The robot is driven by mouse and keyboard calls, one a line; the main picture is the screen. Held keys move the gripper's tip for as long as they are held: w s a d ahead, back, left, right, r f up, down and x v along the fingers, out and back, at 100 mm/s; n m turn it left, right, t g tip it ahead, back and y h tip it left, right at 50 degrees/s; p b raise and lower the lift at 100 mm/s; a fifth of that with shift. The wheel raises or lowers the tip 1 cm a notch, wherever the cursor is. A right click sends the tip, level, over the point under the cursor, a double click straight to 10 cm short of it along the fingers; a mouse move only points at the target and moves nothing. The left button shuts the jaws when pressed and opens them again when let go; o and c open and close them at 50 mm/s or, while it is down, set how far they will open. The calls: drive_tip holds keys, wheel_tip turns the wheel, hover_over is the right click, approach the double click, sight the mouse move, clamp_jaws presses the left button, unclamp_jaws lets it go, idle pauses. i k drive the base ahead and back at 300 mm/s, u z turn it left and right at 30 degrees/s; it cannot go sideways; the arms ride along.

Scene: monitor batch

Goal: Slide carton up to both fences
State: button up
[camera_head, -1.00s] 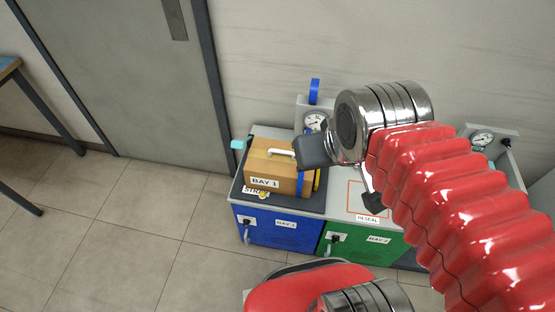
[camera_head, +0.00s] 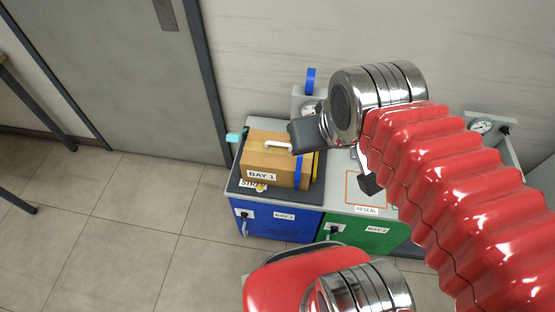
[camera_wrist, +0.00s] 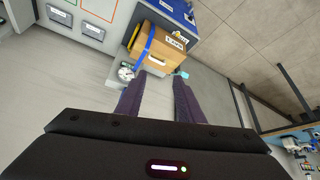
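The carton (camera_head: 270,165) is a brown box with a white handle on top, a blue strap at its right side and a "BAY 1" label in front. It sits on a dark mat (camera_head: 244,186) on the left part of the counter. It also shows in the wrist view (camera_wrist: 165,52). My gripper (camera_wrist: 160,78) is open and empty; its two dark fingers are apart, pointing toward the counter edge near the carton. In the head view my chrome wrist hides part of it. A yellow strip (camera_head: 316,168) stands beside the carton's right side; I cannot tell whether they touch.
Gauges (camera_head: 482,126) stand at the back of the counter. A cyan piece (camera_head: 233,137) sticks out at the counter's left edge. An orange-outlined "RESEAL" area (camera_head: 366,209) lies right of the mat. Blue (camera_head: 270,222) and green (camera_head: 350,232) cabinet fronts are below. Floor at left is open.

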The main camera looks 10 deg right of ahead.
sight(267, 158)
drive_tip(key=u, duration=0.3)
drive_tip(key=k, duration=0.65)
drive_tip(key=u, duration=0.45)
drive_tip(key=k, duration=0.7)
drive_tip(key=u, duration=0.75)
drive_tip(key=i, duration=1.05)
drive_tip(key=z, duration=0.05)
